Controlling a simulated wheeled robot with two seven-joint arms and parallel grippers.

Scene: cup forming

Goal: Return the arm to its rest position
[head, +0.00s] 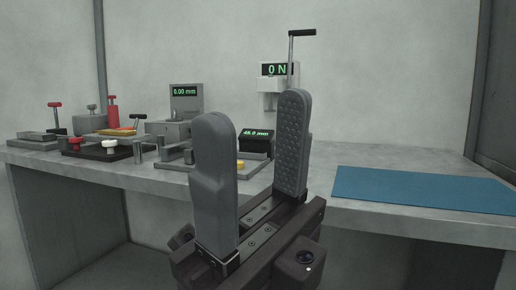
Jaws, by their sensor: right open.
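My right gripper (253,150) stands large in the middle of the head view, with its two grey fingers pointing up. The fingers are wide apart and nothing shows between them. It is in front of the bench and hides part of the bench's middle. My left gripper is not in view.
A grey bench (300,206) runs across the view. A blue mat (425,189) lies bare on its right. Several fixtures with red and white knobs crowd the left. A display stand (186,104) reads 0.00 mm, and a lever press (277,70) reads 0 N at the wall.

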